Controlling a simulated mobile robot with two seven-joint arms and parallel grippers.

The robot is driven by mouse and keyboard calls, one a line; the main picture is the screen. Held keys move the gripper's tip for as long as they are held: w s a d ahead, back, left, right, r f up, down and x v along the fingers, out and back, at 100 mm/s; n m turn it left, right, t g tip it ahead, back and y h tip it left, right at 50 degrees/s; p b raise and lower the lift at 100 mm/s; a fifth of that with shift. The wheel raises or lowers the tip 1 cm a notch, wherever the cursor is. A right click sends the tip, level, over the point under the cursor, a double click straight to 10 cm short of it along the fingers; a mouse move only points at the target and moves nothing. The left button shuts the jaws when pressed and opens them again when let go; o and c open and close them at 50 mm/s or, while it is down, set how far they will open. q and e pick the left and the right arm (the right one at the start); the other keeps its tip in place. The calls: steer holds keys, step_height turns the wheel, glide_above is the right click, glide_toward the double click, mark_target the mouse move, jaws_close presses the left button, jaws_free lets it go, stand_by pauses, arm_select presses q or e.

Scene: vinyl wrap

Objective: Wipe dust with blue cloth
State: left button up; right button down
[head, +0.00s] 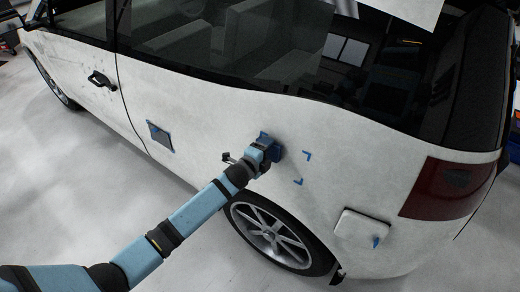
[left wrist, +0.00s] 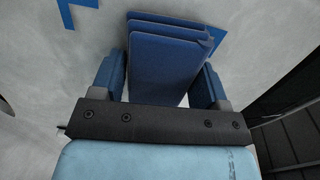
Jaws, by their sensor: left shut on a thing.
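My left gripper (head: 266,150) is at the white car's side panel (head: 225,110), above the rear wheel. It is shut on the folded blue cloth (left wrist: 168,60), which sits between its two fingers in the left wrist view. The cloth is at or close to the panel; I cannot tell whether it touches. Blue corner marks (head: 308,156) are on the panel just right of the gripper, and others show in the left wrist view (left wrist: 75,10). The panel is faintly mottled; I cannot make out clear dust there. My right gripper is out of view.
The rear wheel (head: 270,235) is below the gripper. The grey floor (head: 60,200) at left is clear.

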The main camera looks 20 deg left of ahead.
arm_select(q)
steer(key=shift+s+d, duration=0.45)
steer(key=shift+d, duration=0.9)
steer(key=shift+s+d, duration=0.5)
steer(key=shift+d, duration=0.85)
steer(key=shift+s+d, duration=0.45)
steer(key=shift+d, duration=0.9)
steer(key=shift+s+d+b, duration=0.25)
steer(key=shift+d, duration=0.7)
steer(key=shift+s+d+b, duration=0.25)
steer(key=shift+d, duration=0.65)
steer(key=shift+s+a+r+p, duration=0.15)
steer(key=shift+s+a+p, duration=0.1)
steer(key=shift+s+p, duration=0.4)
steer(key=p, duration=0.2)
glide_toward(303, 164)
steer(key=shift+w+d+f, duration=0.2)
steer(key=shift+w+f, duration=0.05)
steer(key=shift+w, duration=0.35)
